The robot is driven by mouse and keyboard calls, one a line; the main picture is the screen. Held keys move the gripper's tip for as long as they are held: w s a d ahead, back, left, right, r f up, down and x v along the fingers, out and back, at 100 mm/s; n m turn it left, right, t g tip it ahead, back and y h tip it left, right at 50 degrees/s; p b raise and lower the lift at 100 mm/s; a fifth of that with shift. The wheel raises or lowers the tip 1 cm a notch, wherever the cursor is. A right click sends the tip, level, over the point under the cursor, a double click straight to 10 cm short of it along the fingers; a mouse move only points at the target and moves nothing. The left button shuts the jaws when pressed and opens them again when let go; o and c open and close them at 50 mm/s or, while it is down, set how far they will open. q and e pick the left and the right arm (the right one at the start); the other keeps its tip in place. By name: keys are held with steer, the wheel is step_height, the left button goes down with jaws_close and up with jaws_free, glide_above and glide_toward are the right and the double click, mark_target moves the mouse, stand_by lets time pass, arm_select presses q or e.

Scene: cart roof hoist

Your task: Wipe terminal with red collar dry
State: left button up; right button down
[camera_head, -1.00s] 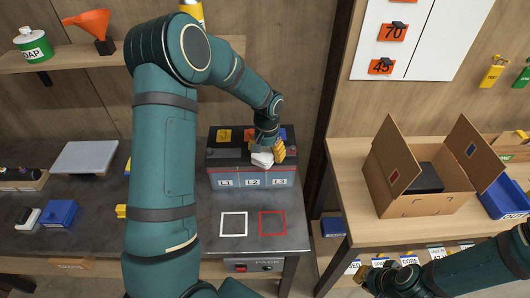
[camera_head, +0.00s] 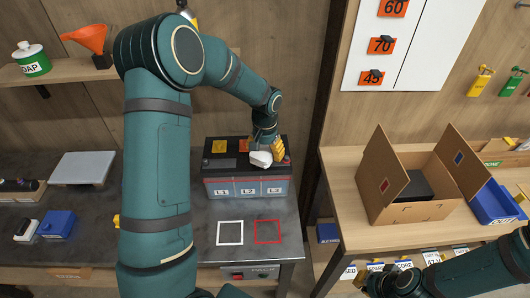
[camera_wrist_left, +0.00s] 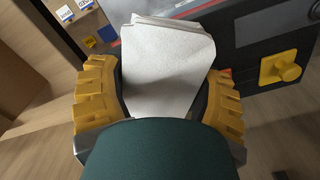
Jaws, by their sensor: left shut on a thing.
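The battery (camera_head: 243,187) stands on the bench, with a dark top, a grey front and labels L1, L2 and L3. My left gripper (camera_head: 264,152) is over the right part of the battery top, shut on a folded white cloth (camera_head: 260,159). The cloth (camera_wrist_left: 165,65) fills the space between the yellow fingers in the left wrist view. A small orange-red bit shows beside the right-hand finger there. The red-collared terminal cannot be made out. My right gripper (camera_head: 383,281) is at the lower right, its jaws unclear.
A white square outline (camera_head: 230,233) and a red one (camera_head: 267,232) mark clear bench in front of the battery. An open cardboard box (camera_head: 408,211) and a blue bin (camera_head: 497,203) stand on the right-hand table. A dark post separates the two benches.

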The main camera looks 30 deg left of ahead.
arm_select(q)
steer(key=shift+r+p, duration=0.8)
steer(key=shift+r, duration=0.65)
steer(key=s+d+f+b, duration=0.8)
steer(key=s+d+f, duration=0.2)
steer(key=d+f, duration=0.1)
steer(key=shift+d+f, duration=0.25)
steer(key=shift+f, duration=0.2)
steer(key=shift+s, duration=0.15)
